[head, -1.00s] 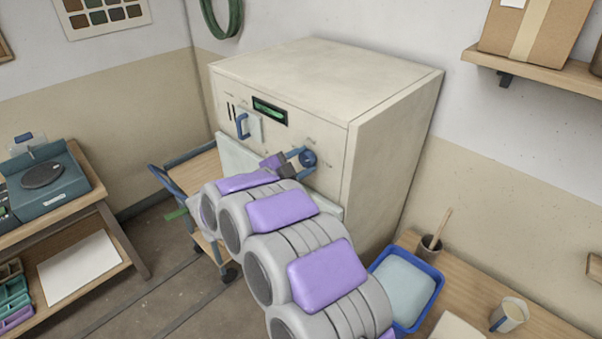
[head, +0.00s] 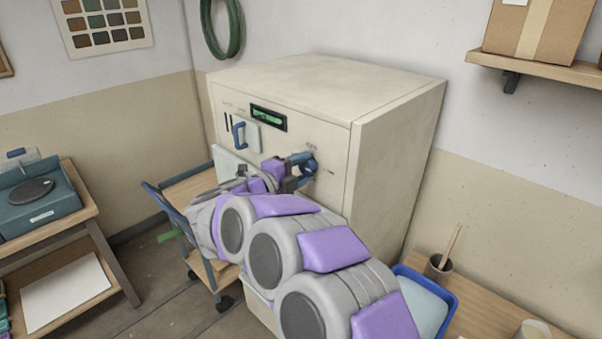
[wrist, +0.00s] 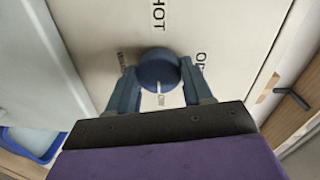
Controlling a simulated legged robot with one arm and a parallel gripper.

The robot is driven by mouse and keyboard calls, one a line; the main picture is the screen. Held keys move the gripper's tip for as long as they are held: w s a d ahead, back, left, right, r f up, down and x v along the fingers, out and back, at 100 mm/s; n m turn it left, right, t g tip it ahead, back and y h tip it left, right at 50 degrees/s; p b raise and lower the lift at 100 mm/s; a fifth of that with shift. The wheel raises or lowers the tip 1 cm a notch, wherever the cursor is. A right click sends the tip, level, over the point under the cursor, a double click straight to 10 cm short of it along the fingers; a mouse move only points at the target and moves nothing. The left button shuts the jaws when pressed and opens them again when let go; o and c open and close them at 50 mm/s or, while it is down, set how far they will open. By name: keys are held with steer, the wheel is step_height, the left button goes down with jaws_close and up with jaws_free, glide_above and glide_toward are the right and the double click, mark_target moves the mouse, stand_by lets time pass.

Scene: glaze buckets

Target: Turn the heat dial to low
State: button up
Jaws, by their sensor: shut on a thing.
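The heat dial (wrist: 157,68) is a round blue knob on the cream front panel of the kiln-like box (head: 330,85). In the head view the dial (head: 309,168) is partly covered by my fingers. My gripper (wrist: 160,74) is shut on the dial, with one blue finger on each side of it. In the wrist view, the dial's white pointer line faces the bottom of the picture, towards a small label there that is partly hidden. "HOT" is printed on the opposite side. A label starting with "O" is at the right, and a faint one at the left.
A lever with a blue handle (head: 239,135) and a green display (head: 268,117) are on the same panel. A blue-framed cart (head: 172,205) stands left of the box. A blue tray (head: 449,298) and a cup with a stick (head: 439,266) are on the bench at right.

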steer(key=shift+f, duration=0.15)
steer(key=o, duration=1)
steer(key=shift+o, duration=0.2)
steer(key=p+v, duration=0.2)
steer(key=v, duration=1.5)
steer(key=shift+a+p, duration=0.25)
steer(key=shift+p, duration=0.1)
steer(key=shift+r, duration=0.2)
